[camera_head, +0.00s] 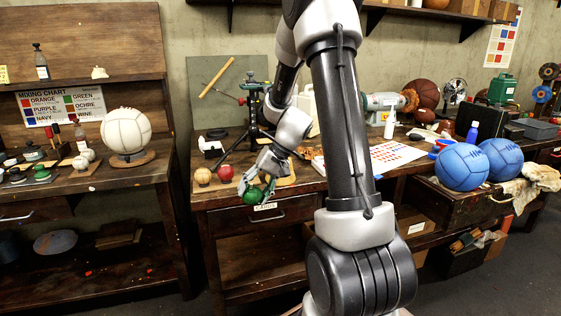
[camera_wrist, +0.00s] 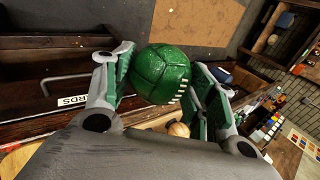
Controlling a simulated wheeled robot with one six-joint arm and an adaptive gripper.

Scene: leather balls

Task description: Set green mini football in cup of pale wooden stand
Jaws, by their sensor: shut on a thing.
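My gripper (camera_head: 256,190) is shut on the green mini football (camera_head: 252,196) and holds it near the front edge of the middle workbench, above the labelled drawer. In the wrist view the green ball (camera_wrist: 160,73) sits between the two green-padded fingers of my gripper (camera_wrist: 158,82), with pale stitching on its lower right.
A tan ball (camera_head: 203,176) and a red ball (camera_head: 225,173) lie left of my gripper. A dark tripod (camera_head: 252,110) stands behind. Blue balls (camera_head: 461,167) rest at the right on an open drawer. A white ball (camera_head: 126,131) sits on the left bench.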

